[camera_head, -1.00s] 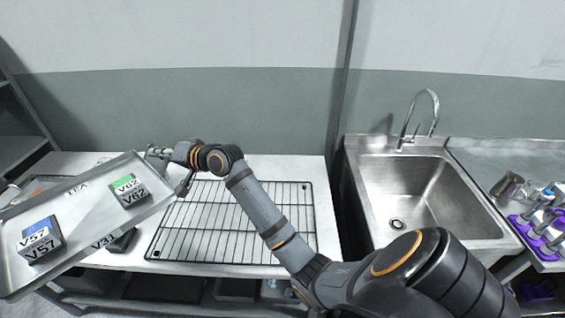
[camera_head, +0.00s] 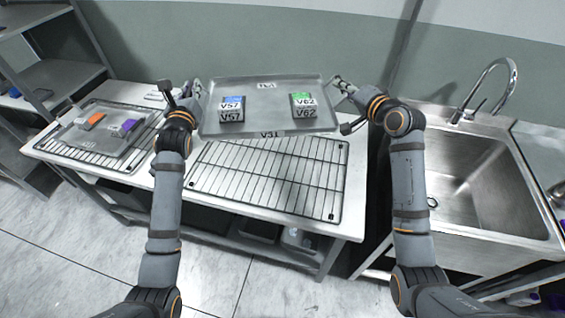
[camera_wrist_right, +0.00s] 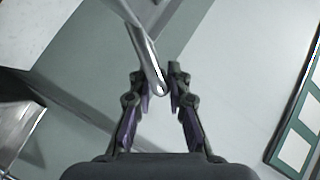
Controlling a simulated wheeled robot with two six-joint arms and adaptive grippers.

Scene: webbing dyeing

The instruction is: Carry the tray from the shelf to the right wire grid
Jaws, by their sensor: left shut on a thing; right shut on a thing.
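A grey metal tray (camera_head: 265,118) hangs above the back part of the right wire grid (camera_head: 262,180), looking close to level. It bears a blue-topped block V57 (camera_head: 231,110) on its left and a green-topped block V62 (camera_head: 304,107) on its right. My left gripper (camera_head: 198,93) is shut on the tray's left edge. My right gripper (camera_head: 343,86) is shut on its right edge; the right wrist view shows the tray's rim (camera_wrist_right: 150,62) between the fingers. The grid's visible part is empty; its back edge is hidden by the tray.
A label V31 (camera_head: 270,134) shows just below the tray's front edge. Another tray (camera_head: 84,139) with orange and purple blocks lies on the left wire grid (camera_head: 60,155). A shelf (camera_head: 60,75) stands at far left, a sink (camera_head: 480,185) at right.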

